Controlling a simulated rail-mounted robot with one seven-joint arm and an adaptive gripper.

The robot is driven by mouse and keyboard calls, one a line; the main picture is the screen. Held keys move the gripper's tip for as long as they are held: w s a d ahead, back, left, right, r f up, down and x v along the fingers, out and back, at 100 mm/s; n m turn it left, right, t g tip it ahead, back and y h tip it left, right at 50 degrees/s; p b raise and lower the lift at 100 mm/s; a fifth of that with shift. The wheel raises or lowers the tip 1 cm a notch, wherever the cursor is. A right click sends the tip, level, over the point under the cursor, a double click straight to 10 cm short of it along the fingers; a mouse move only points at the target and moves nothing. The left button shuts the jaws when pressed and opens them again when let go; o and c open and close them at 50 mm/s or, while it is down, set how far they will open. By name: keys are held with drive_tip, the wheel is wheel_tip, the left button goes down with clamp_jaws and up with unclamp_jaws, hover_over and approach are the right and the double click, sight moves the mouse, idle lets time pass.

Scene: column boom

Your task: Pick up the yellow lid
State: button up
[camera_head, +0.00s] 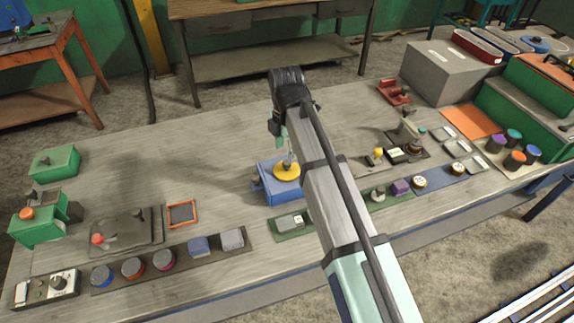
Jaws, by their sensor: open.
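The yellow lid (288,172) is a round disc with a small knob on top. It sits on a blue box (271,190) near the middle of the workbench. My gripper (287,148) points down just above the lid, and its jaws are open. Its fingertips are small in this view, and I cannot tell whether they touch the knob. My arm hides the right side of the blue box.
The workbench (205,150) has free room left of the blue box and behind it. A green plate with a light block (291,221) lies in front of the box. A strip with several pucks (163,260) lies front left. A large grey box (447,72) stands back right.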

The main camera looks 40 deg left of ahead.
sight(286, 162)
drive_tip(key=shift+w+f+p, duration=0.1)
drive_tip(key=shift+f+p, duration=1.15)
drive_tip(key=shift+f, duration=2.2)
clamp_jaws()
